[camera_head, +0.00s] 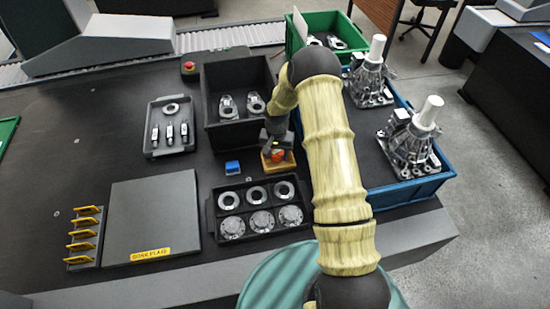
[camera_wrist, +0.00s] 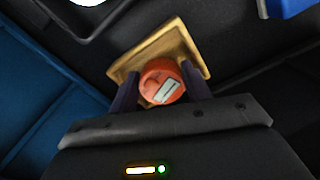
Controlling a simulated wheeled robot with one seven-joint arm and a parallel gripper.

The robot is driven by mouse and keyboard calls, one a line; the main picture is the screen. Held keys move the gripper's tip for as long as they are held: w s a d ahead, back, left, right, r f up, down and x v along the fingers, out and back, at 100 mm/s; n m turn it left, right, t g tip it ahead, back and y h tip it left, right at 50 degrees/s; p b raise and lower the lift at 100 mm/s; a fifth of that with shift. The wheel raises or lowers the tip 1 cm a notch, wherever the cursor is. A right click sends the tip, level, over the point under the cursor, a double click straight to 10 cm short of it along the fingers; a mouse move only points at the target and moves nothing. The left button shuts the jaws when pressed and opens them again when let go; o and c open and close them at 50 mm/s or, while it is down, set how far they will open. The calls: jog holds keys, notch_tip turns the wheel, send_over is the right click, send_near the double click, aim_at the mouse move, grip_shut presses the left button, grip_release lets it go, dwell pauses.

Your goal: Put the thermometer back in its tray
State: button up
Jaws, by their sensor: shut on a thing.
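The thermometer is a round orange thing with a pale display (camera_wrist: 162,84); it also shows in the head view (camera_head: 278,155). My gripper (camera_wrist: 157,88) is shut on it, one dark finger on each side. In the head view my gripper (camera_head: 277,146) points down. A small tan tray (camera_wrist: 172,40) lies directly below or around the thermometer; in the head view its front edge shows (camera_head: 277,168). I cannot tell whether the thermometer touches the tray floor. The fingers and thermometer hide part of the tray.
A blue block (camera_head: 232,168) lies left of the tan tray. A black bin (camera_head: 228,137) with metal parts stands behind, a black tray of round parts (camera_head: 217,210) in front. A blue crate (camera_head: 412,190) with castings is at right. The dark workplate (camera_head: 150,215) lies front left.

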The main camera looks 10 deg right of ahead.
notch_tip(320, 180, down, 2)
jog(key=shift+f, duration=0.1)
jog(key=shift+d+f, duration=0.1)
jog(key=shift+d, duration=0.1)
jog(key=shift+s+d, duration=0.1)
jog(key=shift+d, duration=0.05)
jog(key=shift+f, duration=0.1)
jog(key=o, duration=0.8)
jog(key=shift+a, duration=0.2)
